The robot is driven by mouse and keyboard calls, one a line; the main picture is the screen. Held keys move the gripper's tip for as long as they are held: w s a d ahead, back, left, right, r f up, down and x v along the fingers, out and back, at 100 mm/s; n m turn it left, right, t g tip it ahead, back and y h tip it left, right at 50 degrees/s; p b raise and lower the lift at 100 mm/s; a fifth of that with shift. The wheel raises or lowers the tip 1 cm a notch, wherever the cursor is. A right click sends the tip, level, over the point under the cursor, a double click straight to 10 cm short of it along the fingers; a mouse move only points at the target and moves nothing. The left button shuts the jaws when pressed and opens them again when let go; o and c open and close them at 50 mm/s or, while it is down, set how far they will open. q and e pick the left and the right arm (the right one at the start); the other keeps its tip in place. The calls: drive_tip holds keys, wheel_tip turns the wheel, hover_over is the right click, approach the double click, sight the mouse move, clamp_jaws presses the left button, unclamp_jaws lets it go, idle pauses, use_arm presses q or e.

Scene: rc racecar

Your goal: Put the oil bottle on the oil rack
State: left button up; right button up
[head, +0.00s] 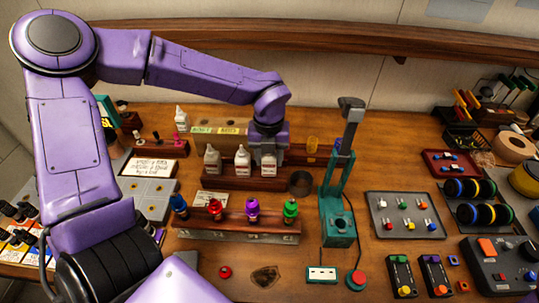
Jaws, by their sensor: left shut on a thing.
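That bottle is upright at the right part of the dark wooden oil rack (235,181). Two similar white bottles, one at the left (212,162) and one in the middle (242,162), stand upright in the same rack. The held bottle's base looks level with theirs; whether it rests on the rack is hard to tell. My right gripper is not in view.
A rack of coloured-top drivers (236,230) stands in front. A teal press (338,222) and a dark round cup (300,183) are to the right. Another white bottle (181,118) stands behind left.

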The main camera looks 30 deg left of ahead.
sight(274, 157)
use_arm(q)
drive_tip(key=w+f, duration=0.2)
drive_tip(key=f, duration=0.1)
drive_tip(key=shift+w, duration=0.35)
drive_tip(key=o, duration=0.7)
drive_tip(key=shift+d, duration=0.1)
drive_tip(key=o, duration=0.4)
drive_tip(key=shift+s+d+r, duration=0.1)
drive_tip(key=shift+s, duration=0.1)
drive_tip(key=shift+c, duration=0.2)
drive_tip(key=shift+s+r, duration=0.15)
drive_tip(key=shift+s, duration=0.2)
drive_tip(key=shift+w+r, duration=0.15)
drive_tip(key=shift+w, duration=0.15)
wheel_tip(274, 157, up, 11)
drive_tip(key=shift+s+f+b, duration=0.1)
drive_tip(key=shift+f+b, duration=0.05)
drive_tip(key=shift+b, duration=0.7)
drive_tip(key=shift+r, duration=0.4)
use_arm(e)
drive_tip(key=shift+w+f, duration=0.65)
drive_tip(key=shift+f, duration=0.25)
